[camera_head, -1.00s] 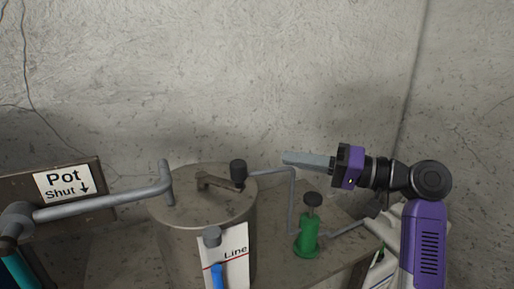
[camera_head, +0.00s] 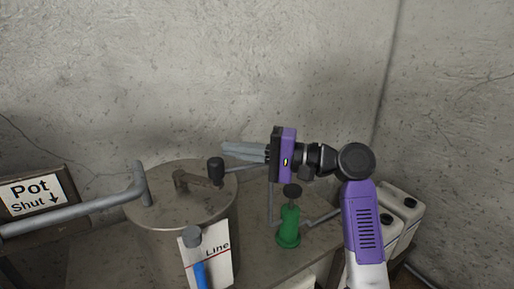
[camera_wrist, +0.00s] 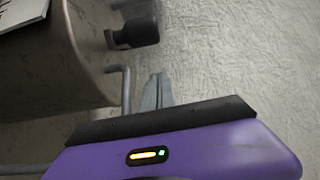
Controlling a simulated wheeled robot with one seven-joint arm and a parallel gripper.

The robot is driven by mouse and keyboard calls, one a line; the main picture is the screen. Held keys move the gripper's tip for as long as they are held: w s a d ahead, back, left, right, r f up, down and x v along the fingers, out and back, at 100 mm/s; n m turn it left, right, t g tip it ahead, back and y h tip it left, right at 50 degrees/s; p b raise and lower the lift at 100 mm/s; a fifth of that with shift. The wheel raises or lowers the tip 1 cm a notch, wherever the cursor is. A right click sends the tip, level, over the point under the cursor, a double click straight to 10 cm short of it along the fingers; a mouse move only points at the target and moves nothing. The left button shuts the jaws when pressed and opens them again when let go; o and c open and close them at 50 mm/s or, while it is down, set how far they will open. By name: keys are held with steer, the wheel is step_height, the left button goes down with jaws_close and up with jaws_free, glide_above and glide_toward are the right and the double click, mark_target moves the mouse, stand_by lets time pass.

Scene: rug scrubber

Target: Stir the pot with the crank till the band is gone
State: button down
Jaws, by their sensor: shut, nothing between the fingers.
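The pot (camera_head: 180,243) is a grey metal drum with a flat lid in the head view. The crank (camera_head: 192,180) lies across the lid and ends in an upright dark knob (camera_head: 216,168). My gripper (camera_head: 224,149) is shut and empty, fingers pointing left, just above and beside the knob in the picture. In the wrist view the shut fingertips (camera_wrist: 157,88) stand apart from the dark knob (camera_wrist: 136,33), and the pot (camera_wrist: 60,60) fills the left. A white card marked Line (camera_head: 218,262) with a blue tube (camera_head: 200,273) stands before the pot. I cannot make out a band.
A green pump (camera_head: 289,228) with a dark knob stands right of the pot. The wall is close behind.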

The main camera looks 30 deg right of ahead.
steer(key=shift+x, duration=0.9)
steer(key=s, duration=0.1)
steer(key=s+p, duration=0.1)
steer(key=shift+s+a, duration=0.35)
steer(key=shift+a, duration=0.05)
steer(key=shift+s+a, duration=0.3)
steer(key=shift+s, duration=0.3)
steer(key=shift+s+a+p, duration=0.65)
steer(key=shift+s+p, duration=0.15)
steer(key=shift+s, duration=0.1)
steer(key=shift+f, duration=0.1)
steer(key=shift+w, duration=0.1)
